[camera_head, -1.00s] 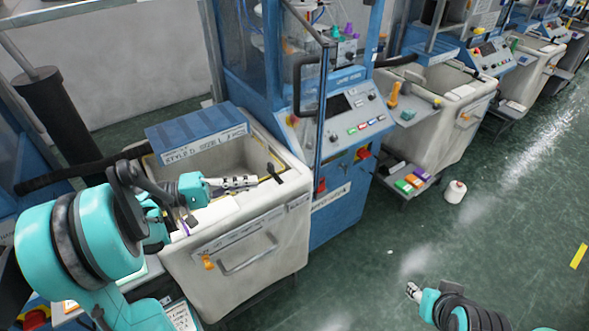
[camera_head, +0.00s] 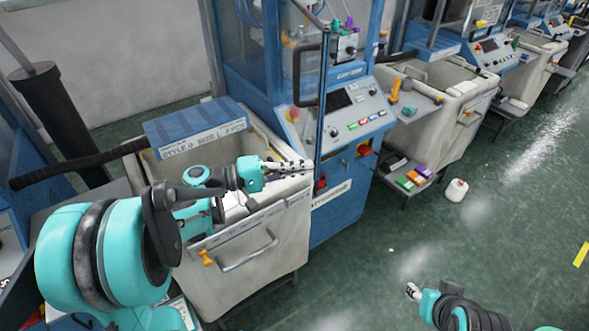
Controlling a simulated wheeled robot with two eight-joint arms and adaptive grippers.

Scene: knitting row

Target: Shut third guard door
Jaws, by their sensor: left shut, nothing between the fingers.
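The guard door (camera_head: 322,120) of the nearest blue machine is a see-through panel with a thin blue edge. It stands out from the machine front and looks open. Its black handle (camera_head: 299,80) is on the upper part. My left gripper (camera_head: 308,167) is shut and empty, reaching right across the bin, with its tips close to the lower part of the door edge. Whether they touch it I cannot tell. My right gripper (camera_head: 411,290) is low over the floor at the lower right, far from the door; its jaws are too small to read.
A cream bin (camera_head: 255,250) with a blue label board (camera_head: 195,130) stands under my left arm. A control panel (camera_head: 350,115) is behind the door. A side tray (camera_head: 412,185) holds coloured blocks. A white cone (camera_head: 456,190) stands on the floor; open floor lies right.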

